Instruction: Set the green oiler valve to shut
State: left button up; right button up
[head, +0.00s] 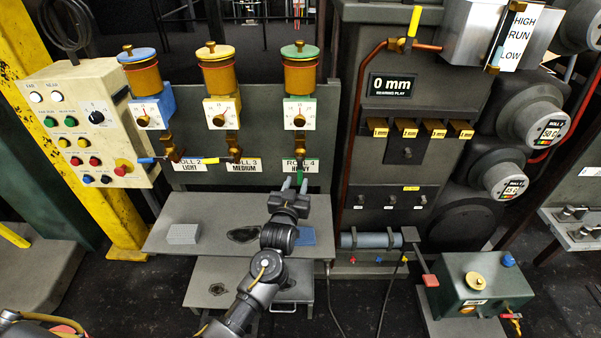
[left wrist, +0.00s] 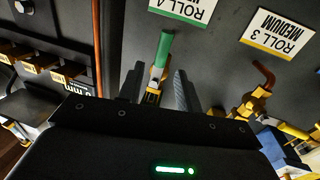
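The green oiler (head: 300,65) is the rightmost of three on the grey panel, with a green lid and a white dial (head: 299,112). Below it is its brass valve, whose green lever (head: 300,172) points downward in the head view. My left gripper (head: 294,184) is open just below the lever, its fingers pointing at the panel. In the left wrist view the green lever (left wrist: 164,48) and brass valve (left wrist: 154,88) show between and beyond the spread fingers (left wrist: 160,70). I cannot tell whether a finger touches the lever. My right gripper is not in view.
A red pipe (head: 358,120) runs right of the panel. A grey shelf (head: 190,212) lies below.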

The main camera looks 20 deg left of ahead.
aim_at(300, 174)
pick_arm(q)
jog(key=w, duration=0.6)
jog(key=shift+a, duration=0.2)
grip_shut()
